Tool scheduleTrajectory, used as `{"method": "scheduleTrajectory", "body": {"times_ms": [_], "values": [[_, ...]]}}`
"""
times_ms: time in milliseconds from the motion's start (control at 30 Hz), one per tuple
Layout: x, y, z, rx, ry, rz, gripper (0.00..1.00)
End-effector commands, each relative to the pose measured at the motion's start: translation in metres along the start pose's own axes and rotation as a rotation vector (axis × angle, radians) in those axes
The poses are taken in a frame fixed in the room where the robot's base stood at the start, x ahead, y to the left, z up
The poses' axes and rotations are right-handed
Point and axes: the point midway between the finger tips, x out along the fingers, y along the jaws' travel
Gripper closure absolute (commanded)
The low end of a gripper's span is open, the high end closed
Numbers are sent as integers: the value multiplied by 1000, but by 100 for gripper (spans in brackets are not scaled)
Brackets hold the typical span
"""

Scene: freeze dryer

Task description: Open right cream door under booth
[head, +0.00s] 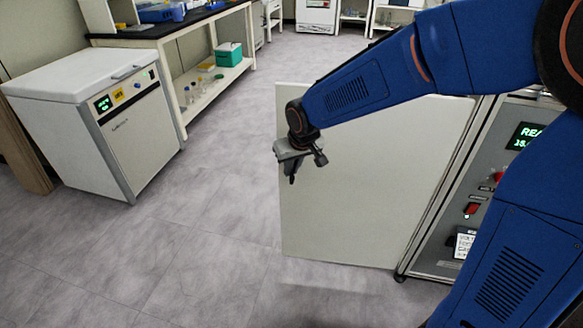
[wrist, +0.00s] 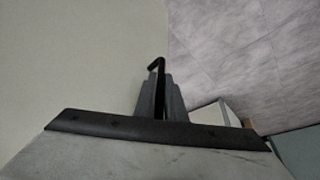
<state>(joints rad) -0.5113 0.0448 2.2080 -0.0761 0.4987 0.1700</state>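The cream door (head: 365,190) stands swung out from the cabinet on the right, its free edge toward the left of the head view. In the wrist view its pale face (wrist: 75,65) fills the left side. My gripper (head: 292,168) is at the door's free left edge, about mid-height. In the wrist view my grey fingers (wrist: 158,98) are closed around a thin black handle (wrist: 157,68), whose bent end sticks out past the fingertips toward the door face. The rest of the handle is hidden by the fingers.
The cabinet's control panel (head: 490,190), with a green display and red switch, is on the right. A white chest unit (head: 135,140) stands at the left, beside a bench (head: 165,28) with a lower shelf. The grey floor (head: 210,220) between the chest unit and the door is clear.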

Motion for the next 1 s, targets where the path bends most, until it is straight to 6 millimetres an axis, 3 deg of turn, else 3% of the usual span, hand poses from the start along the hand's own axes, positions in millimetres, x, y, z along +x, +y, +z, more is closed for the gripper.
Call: {"method": "scheduleTrajectory", "body": {"times_ms": [467, 667, 1000], "values": [[-8, 0, -1, 0, 1, 0, 83], [-39, 0, -1, 0, 4, 0, 83], [-107, 0, -1, 0, 5, 0, 83]]}}
